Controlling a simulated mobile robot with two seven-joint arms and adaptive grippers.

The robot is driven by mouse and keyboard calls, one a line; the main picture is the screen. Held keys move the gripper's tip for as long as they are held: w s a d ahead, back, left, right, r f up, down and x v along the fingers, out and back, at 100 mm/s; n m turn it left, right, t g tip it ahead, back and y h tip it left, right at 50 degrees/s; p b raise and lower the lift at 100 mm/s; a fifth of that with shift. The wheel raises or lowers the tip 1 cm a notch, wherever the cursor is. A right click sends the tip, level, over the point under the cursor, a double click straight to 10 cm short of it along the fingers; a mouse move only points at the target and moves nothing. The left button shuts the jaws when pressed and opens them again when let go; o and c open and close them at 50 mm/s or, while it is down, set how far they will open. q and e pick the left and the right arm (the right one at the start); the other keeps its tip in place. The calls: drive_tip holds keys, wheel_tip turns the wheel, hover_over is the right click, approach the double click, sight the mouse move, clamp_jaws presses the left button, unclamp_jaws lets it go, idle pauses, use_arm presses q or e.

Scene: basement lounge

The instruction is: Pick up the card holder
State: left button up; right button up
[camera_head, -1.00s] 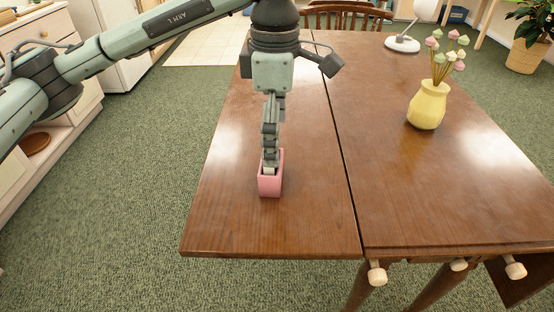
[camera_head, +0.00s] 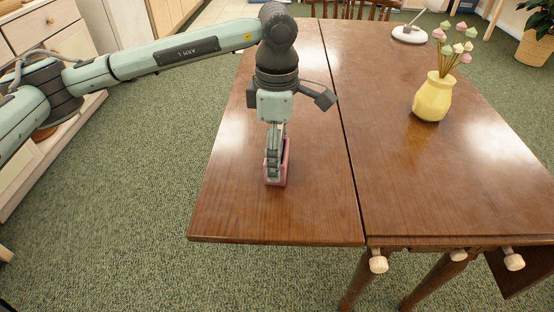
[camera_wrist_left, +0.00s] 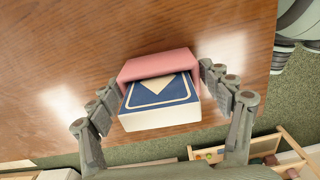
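The card holder (camera_head: 284,176) is a small pink open-topped box on the left part of the wooden table. In the left wrist view the pink card holder (camera_wrist_left: 160,64) has a blue-and-white card deck (camera_wrist_left: 160,100) standing in it. My left gripper (camera_head: 274,178) points straight down at the holder and hides part of it in the head view. In the left wrist view the left gripper's spread fingers (camera_wrist_left: 160,78) stand on either side of the holder, very close to its sides. Contact is hard to judge. My right gripper is not in view.
The wooden table (camera_head: 230,215) is clear around the holder. A yellow vase (camera_head: 432,98) with pastel flowers stands on the right part, and a white lamp (camera_head: 409,34) at the far end. White drawers (camera_head: 40,30) stand at the left.

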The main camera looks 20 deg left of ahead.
use_arm(q)
drive_tip(key=c, duration=0.7)
drive_tip(key=shift+o, duration=0.2)
drive_tip(key=shift+r, duration=0.2)
